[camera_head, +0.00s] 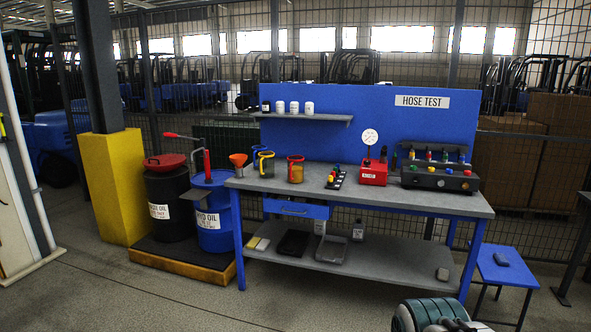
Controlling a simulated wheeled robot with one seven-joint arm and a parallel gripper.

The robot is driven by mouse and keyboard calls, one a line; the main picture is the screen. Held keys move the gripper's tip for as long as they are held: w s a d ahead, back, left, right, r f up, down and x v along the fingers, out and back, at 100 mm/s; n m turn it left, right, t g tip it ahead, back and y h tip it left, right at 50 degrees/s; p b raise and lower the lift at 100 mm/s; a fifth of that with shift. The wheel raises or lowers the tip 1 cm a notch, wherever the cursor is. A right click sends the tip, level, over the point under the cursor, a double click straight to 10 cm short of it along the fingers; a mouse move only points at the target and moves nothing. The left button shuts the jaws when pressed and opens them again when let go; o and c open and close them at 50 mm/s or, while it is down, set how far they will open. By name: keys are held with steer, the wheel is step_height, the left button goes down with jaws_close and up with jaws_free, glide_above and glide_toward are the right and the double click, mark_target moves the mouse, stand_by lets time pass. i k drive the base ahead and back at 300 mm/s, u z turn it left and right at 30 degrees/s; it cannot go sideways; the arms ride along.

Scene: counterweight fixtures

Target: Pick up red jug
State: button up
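The red jug (295,170) stands upright on the left half of the workbench top (340,195). It has a red rim and handle, and its body looks amber. Just left of it stand a jug with a yellow handle (267,166) and one with a blue rim and handle (257,158), close together. A rounded grey-green part of my own arm shows at the bottom edge, right of centre. My gripper's fingers are not visible, and nothing covers the red jug.
Right of the jugs are a black strip of coloured fittings (336,179), a red gauge box (374,173) and a hose test unit (440,179). Oil drums (213,213) stand left of the bench, and a blue stool (505,266) right. The floor in front is clear.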

mark_target(294, 163)
steer(key=i, duration=3.55)
steer(key=u, duration=1.15)
